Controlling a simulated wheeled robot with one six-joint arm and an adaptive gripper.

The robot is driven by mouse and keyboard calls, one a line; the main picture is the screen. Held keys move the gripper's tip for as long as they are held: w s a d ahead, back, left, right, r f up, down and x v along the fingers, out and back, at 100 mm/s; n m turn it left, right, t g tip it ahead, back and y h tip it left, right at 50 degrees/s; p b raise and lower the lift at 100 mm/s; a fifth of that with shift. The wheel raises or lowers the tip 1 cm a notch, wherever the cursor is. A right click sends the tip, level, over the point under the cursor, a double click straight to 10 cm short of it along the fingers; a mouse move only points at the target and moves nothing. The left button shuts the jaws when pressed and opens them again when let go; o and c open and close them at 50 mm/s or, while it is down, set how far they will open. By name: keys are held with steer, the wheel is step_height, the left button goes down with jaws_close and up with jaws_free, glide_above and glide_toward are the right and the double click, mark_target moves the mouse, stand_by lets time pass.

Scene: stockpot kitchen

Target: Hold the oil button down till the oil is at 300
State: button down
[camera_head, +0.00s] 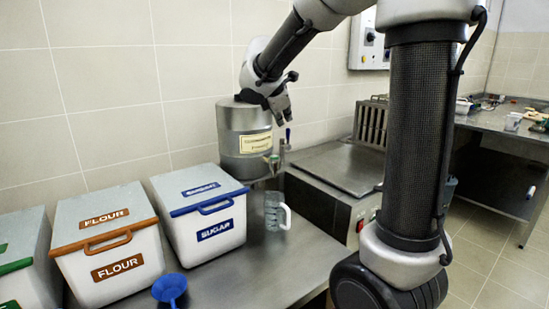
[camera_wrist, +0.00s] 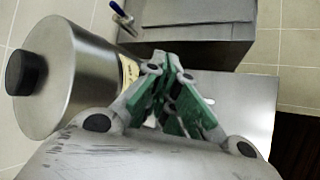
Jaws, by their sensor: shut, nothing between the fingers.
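A steel canister (camera_head: 240,135) with a cream label stands by the wall in the head view; the label's writing is too small to read. It also shows in the wrist view (camera_wrist: 75,75), lying to the left, with a black lid knob. A tap (camera_head: 272,160) juts from its lower front. A clear jug (camera_head: 274,210) with a white handle stands on the counter below the tap; its fill level is unclear. My gripper (camera_head: 286,117) is shut and empty, beside the canister's upper right and above the tap. Its green-padded fingers (camera_wrist: 172,62) show in the wrist view. I cannot make out an oil button.
White bins marked sugar (camera_head: 210,225) and flour (camera_head: 115,255) stand to the left. A steel appliance (camera_head: 335,175) stands on the right. Bare counter (camera_head: 270,265) lies before the jug.

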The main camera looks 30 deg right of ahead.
mark_target(278, 157)
steer(key=shift+w+a+f+n, duration=0.1)
steer(key=shift+w+a+n, duration=0.1)
steer(key=shift+w+n, duration=0.25)
steer(key=shift+w+a+f+n, duration=0.1)
steer(key=shift+w+a+n, duration=0.15)
steer(key=shift+w, duration=0.35)
steer(key=shift+f, duration=4.4)
steer(key=shift+f, duration=0.15)
steer(key=shift+f, duration=0.25)
steer(key=shift+f, duration=0.5)
stand_by(1.6)
